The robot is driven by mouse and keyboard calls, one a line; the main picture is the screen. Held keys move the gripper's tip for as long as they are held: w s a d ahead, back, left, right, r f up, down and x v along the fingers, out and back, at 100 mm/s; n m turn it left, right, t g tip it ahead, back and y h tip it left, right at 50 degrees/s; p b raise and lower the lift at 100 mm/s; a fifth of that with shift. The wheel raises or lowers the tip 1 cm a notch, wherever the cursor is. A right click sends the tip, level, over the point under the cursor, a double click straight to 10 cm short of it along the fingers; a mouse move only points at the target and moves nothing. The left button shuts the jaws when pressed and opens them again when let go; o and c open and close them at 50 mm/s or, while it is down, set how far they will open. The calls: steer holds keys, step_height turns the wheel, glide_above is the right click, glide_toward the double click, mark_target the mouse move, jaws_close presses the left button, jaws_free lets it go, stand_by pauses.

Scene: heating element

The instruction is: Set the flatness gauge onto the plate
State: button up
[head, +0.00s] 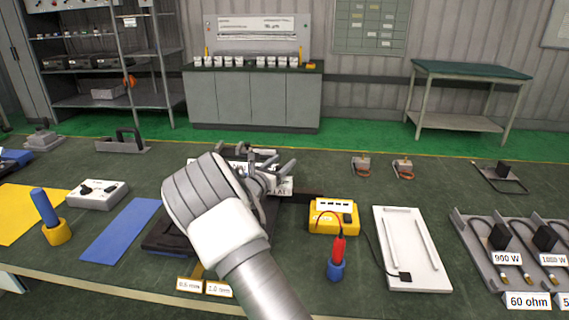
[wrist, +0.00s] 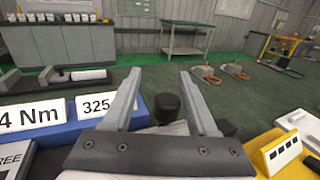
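My gripper (head: 268,172) is over the middle of the bench, above a dark flat piece (head: 165,237) that my arm largely hides. In the wrist view my gripper (wrist: 160,88) has its two fingers wide apart. A black knob (wrist: 166,106) shows between them, low down; I cannot tell what it belongs to or whether the fingers touch it. I cannot tell for certain which thing is the flatness gauge. A grey bar with a black handle (head: 124,142) lies at the back left. A white plate (head: 412,250) with two rods lies right of the gripper.
A yellow meter (head: 333,216) and a red-and-blue tool (head: 337,260) stand between gripper and white plate. A white box (head: 97,194), blue mat (head: 118,230) and blue-handled tool (head: 48,212) are left. A heater rack (head: 510,255) is right. Some bench behind is clear.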

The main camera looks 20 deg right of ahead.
steer(key=shift+d, duration=0.15)
steer(key=p+v, duration=0.1)
steer(key=v, duration=1.6)
steer(key=shift+s+a+r+p, duration=0.1)
steer(key=shift+s+a+p, duration=0.1)
steer(key=shift+a+p, duration=0.1)
steer(key=shift+d, duration=0.1)
steer(key=s+d+r+m+g+y+p, duration=0.2)
steer(key=s+d+r+m+g, duration=0.25)
steer(key=s+d+m, duration=0.35)
steer(key=s+d+r+m+g+y+p, duration=0.1)
steer(key=s+d+r+m+g+p, duration=0.1)
steer(key=s+d+r+m+g, duration=0.45)
steer(key=s+a+r+m+t+y+p, duration=0.1)
steer(key=s+a+r+m+y, duration=0.1)
steer(key=s, duration=0.5)
steer(key=s+a+r+m+t+y+p, duration=0.1)
steer(key=s+a+r+m+y+p, duration=0.1)
steer(key=s+a+r+m+y, duration=0.1)
steer(key=s+a+r+m+t+y+p, duration=0.1)
steer(key=s+a+r+m+y, duration=0.2)
steer(key=s+m, duration=0.4)
steer(key=s+a+y, duration=0.1)
steer(key=s+a, duration=0.1)
steer(key=s, duration=0.2)
steer(key=shift+r+t+y+p, duration=0.2)
steer(key=shift+t+y+p, duration=0.2)
